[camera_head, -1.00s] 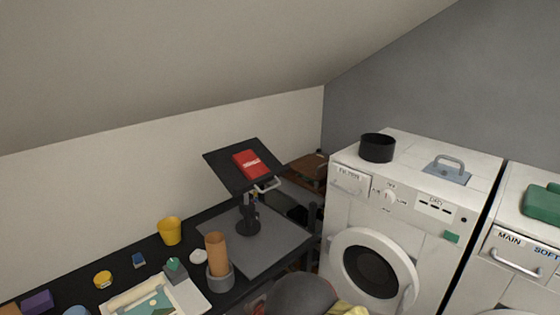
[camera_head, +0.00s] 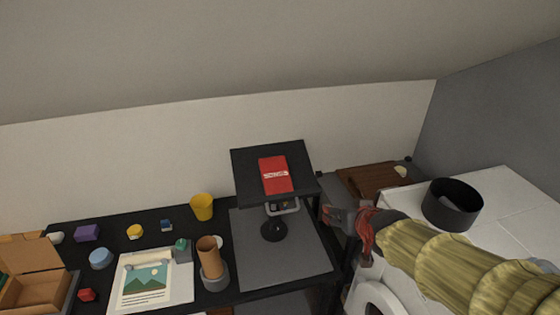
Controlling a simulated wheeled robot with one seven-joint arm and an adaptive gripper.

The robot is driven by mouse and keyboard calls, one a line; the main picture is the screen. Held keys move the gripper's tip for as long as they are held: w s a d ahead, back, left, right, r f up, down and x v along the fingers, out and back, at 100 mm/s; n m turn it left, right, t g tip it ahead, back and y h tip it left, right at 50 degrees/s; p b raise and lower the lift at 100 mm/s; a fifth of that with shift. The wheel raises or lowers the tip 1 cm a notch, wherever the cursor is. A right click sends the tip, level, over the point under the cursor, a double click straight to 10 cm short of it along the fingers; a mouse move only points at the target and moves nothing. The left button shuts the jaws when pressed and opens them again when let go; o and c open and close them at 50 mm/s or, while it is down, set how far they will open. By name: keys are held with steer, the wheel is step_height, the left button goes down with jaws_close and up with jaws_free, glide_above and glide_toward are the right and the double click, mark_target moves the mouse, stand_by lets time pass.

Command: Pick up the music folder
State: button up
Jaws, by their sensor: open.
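The music folder (camera_head: 276,174), a flat red booklet with a white label, lies on the tilted black plate of a stand (camera_head: 243,182). Nothing covers it. My gripper (camera_head: 333,213) is open and empty. It is to the right of the stand and lower in the picture, apart from the folder, with its fingers pointing left.
The black desk (camera_head: 120,228) holds a grey mat (camera_head: 312,268), a yellow cup (camera_head: 202,207), a brown cylinder in a grey holder (camera_head: 209,258), a picture sheet (camera_head: 148,285) and a cardboard box (camera_head: 30,292). A black pot (camera_head: 452,205) stands on the white washer (camera_head: 505,190) at right.

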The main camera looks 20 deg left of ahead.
mark_target(277, 177)
steer(key=shift+o, duration=1.2)
steer(key=w+a+n+y+p, duration=0.1)
steer(key=w+a+p, duration=0.2)
steer(key=a, duration=0.6)
steer(key=shift+w+a+t+y, duration=0.3)
steer(key=shift+w+t, duration=0.1)
steer(key=shift+w, duration=0.7)
steer(key=o, duration=0.4)
steer(key=a+p, duration=0.1)
steer(key=a, duration=0.2)
steer(key=w+a+f+n+y+p, duration=0.1)
steer(key=a, duration=0.2)
steer(key=a+f+t+y+p, duration=0.1)
steer(key=a, duration=0.2)
steer(key=shift+w+a, duration=0.25)
steer(key=shift+w, duration=0.1)
steer(key=shift+r+x, duration=0.1)
steer(key=shift+x, duration=1.85)
steer(key=shift+r+x, duration=0.15)
steer(key=shift+x, duration=1.85)
